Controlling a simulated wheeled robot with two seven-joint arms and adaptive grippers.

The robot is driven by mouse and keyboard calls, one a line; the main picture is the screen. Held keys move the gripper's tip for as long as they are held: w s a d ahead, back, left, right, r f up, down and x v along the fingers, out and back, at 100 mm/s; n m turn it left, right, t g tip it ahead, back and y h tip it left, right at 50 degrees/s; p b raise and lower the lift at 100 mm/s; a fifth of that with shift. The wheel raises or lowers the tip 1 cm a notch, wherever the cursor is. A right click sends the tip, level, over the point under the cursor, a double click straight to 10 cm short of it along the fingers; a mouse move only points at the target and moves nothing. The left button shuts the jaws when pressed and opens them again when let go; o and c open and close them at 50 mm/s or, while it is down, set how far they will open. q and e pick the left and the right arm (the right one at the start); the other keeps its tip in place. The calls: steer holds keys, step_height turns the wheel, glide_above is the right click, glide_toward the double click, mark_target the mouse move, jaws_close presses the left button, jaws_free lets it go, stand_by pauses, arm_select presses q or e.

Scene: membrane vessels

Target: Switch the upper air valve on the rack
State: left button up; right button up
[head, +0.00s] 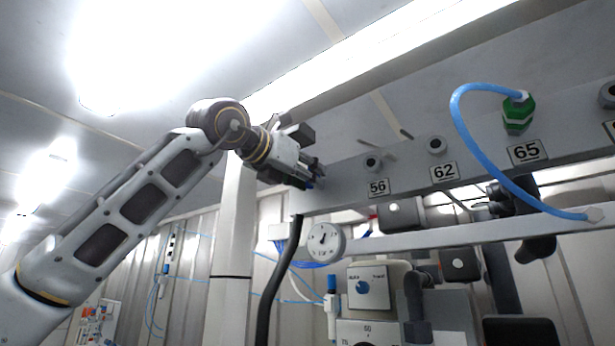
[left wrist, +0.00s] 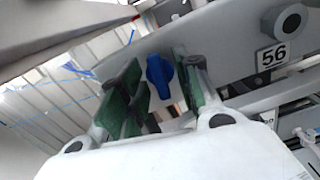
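The air valve has a blue handle (left wrist: 159,76) on the grey rack beam, left of the label 56 in the left wrist view. My left gripper (left wrist: 160,92) is open, with its green-padded fingers on either side of the blue handle. My right gripper is in neither view.
Label 56 (head: 378,187) marks a port right of my gripper. A blue hose (head: 467,140) loops from a green fitting (head: 517,116) to a lower bar. A pressure gauge (head: 325,242) and a panel with a blue knob (head: 362,287) are below. A black hose (head: 275,290) hangs under my gripper.

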arm_select(q)
steer(key=v, duration=1.2)
steer(key=shift+w+d, duration=0.1)
stand_by(0.6)
